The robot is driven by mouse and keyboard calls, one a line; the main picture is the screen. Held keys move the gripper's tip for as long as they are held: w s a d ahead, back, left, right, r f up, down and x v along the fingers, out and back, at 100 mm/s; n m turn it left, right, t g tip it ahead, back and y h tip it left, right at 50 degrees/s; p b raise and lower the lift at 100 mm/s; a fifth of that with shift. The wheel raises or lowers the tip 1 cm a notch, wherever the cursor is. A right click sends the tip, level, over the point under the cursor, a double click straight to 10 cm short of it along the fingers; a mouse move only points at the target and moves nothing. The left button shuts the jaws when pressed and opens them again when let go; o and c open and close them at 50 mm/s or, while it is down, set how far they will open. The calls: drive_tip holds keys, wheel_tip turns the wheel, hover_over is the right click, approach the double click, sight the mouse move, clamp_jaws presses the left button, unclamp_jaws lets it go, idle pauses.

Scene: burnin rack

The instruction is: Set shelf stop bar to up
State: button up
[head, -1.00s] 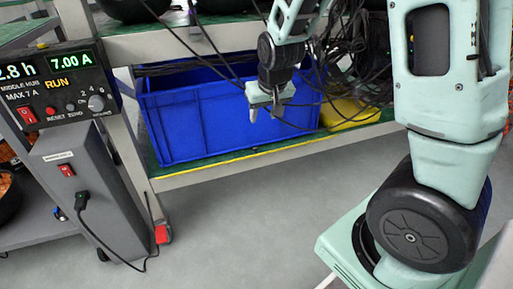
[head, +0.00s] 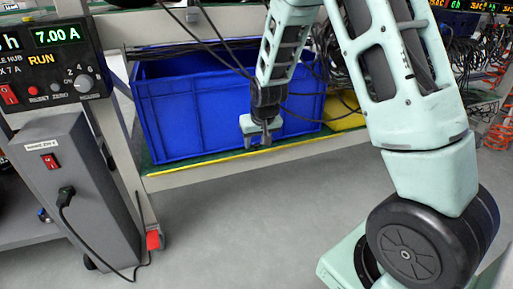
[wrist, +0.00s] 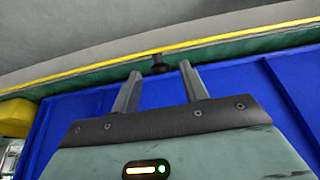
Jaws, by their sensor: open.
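My gripper (head: 261,140) is open and points down in front of the blue crate, close to the front edge of the lower shelf. In the wrist view its two fingers (wrist: 160,69) are apart with nothing held between them. A small dark knob-like part (wrist: 159,63) shows just beyond the fingertips, against the green shelf edge; I cannot tell whether it touches a finger. A yellow-edged strip (head: 240,156) runs along the shelf front; it also crosses the wrist view (wrist: 220,38). I cannot clearly pick out a separate stop bar or its position.
The blue crate (head: 190,120) stands on the lower shelf, with a yellow item (head: 345,113) to its right. Cables hang over the crate's front. A grey cabinet with a control panel (head: 50,60) stands at the left. The grey floor ahead is clear.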

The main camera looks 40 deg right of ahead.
drive_tip(key=shift+w+f, duration=0.15)
drive_tip(key=shift+f, duration=0.25)
drive_tip(key=shift+c, duration=0.3)
clamp_jaws()
drive_tip(key=p, duration=0.2)
drive_tip(key=shift+w+d+r+g+p, duration=0.2)
drive_tip(key=shift+r+g+p, duration=0.1)
drive_tip(key=shift+r, duration=0.1)
drive_tip(key=shift+w+f+g+p, duration=0.15)
drive_tip(key=shift+g+p, duration=0.15)
drive_tip(key=shift+p, duration=0.4)
drive_tip(key=shift+f, duration=0.1)
drive_tip(key=shift+o, duration=0.3)
unclamp_jaws()
